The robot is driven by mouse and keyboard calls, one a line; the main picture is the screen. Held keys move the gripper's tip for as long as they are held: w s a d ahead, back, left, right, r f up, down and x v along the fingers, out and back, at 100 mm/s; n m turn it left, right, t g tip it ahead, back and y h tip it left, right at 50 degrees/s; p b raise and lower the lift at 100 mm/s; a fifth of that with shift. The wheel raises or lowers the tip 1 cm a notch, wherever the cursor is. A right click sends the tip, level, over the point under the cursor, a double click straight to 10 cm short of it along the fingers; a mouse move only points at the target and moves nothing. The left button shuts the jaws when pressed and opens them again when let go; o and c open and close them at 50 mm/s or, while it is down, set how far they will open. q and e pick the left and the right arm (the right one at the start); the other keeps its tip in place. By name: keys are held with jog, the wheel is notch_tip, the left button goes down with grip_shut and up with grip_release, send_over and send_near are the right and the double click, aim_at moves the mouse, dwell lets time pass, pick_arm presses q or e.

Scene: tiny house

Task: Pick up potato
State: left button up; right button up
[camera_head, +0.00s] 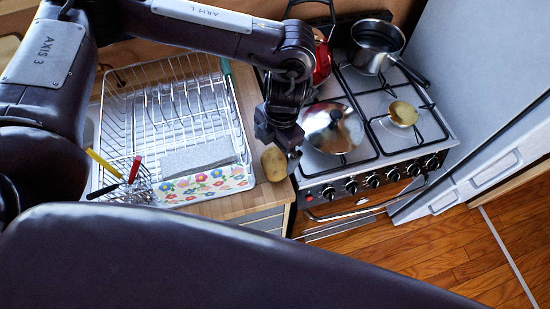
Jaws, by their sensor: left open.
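A brown potato (274,163) lies on the wooden counter (245,200), near the counter's right edge beside the stove. My left gripper (280,143) hangs just above and beside the potato, pointing down. It is open, and its dark fingers partly cover the potato's upper edge. I cannot tell whether a finger touches the potato. My right gripper is not in view.
The dish rack (160,105) stands left of the potato, with a flowered box (203,184) and a utensil basket (128,185). The stove to the right holds a shiny lidded pan (332,128), red kettle (322,62), saucepan (376,45) and tan round object (403,113).

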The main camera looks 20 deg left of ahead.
aim_at(275, 159)
pick_arm(q)
notch_tip(275, 159, down, 6)
jog(key=p, duration=0.3)
jog(key=shift+s+r, duration=0.1)
jog(key=shift+r, duration=0.1)
jog(key=shift+f, duration=0.5)
jog(key=c, duration=1.1)
jog(key=shift+o, duration=0.2)
jog(key=shift+r, duration=0.1)
